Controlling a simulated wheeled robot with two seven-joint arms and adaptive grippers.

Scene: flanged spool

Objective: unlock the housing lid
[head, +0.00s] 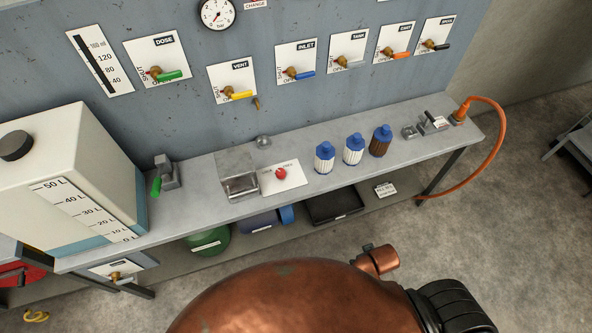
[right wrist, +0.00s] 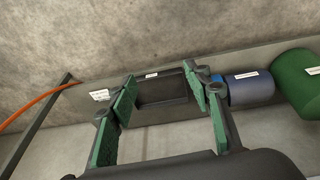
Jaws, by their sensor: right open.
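No part is clearly marked as the housing lid. A grey metal box-like housing (head: 238,175) stands mid-bench, beside a white plate with a red knob (head: 281,173); a lock on it cannot be made out. A small metal fixture with a lever and a white label (head: 433,122) sits at the bench's right end. My right gripper (right wrist: 160,85) is open and empty, its green-padded fingers spread in the right wrist view. Behind the fingers is the lower shelf with a black tray (right wrist: 162,90). My left gripper is not in view.
Two blue-and-white bottles and a brown one (head: 381,141) stand on the bench (head: 205,203). A white tank (head: 65,180) fills the left end. An orange hose (head: 502,140) loops off the right end. Valves with coloured levers line the wall.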

